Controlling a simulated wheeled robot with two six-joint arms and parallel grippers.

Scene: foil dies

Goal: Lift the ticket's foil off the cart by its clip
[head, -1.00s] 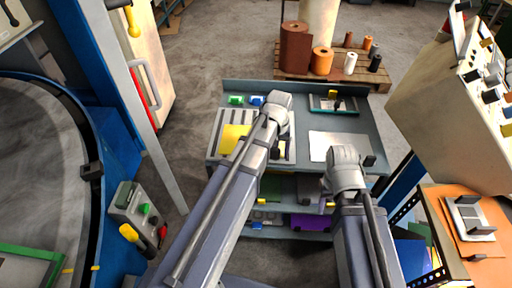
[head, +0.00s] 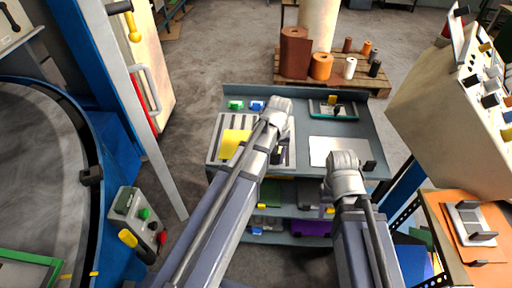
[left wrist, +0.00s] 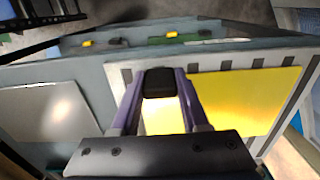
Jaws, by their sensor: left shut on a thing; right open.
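The yellow foil (head: 234,142) is by the pale slotted rack (head: 213,150) on the left of the cart top (head: 300,128). In the left wrist view the foil (left wrist: 245,98) spreads across the rack's dark slots. My left gripper (head: 276,154) is over the rack; in its wrist view the two purple fingers (left wrist: 160,95) are shut on the foil's black clip (left wrist: 160,82). I cannot tell whether the foil is clear of the rack. My right gripper (head: 328,207) is open at the cart's front edge, its fingers partly hidden by my arm.
A pale plate (head: 328,150) with a black clip lies on the cart's right side, a teal-edged tray (head: 335,110) behind it. Green (head: 236,105) and blue (head: 257,105) items stand at the back. Lower shelves hold more foils. A cream console (head: 440,110) stands to the right.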

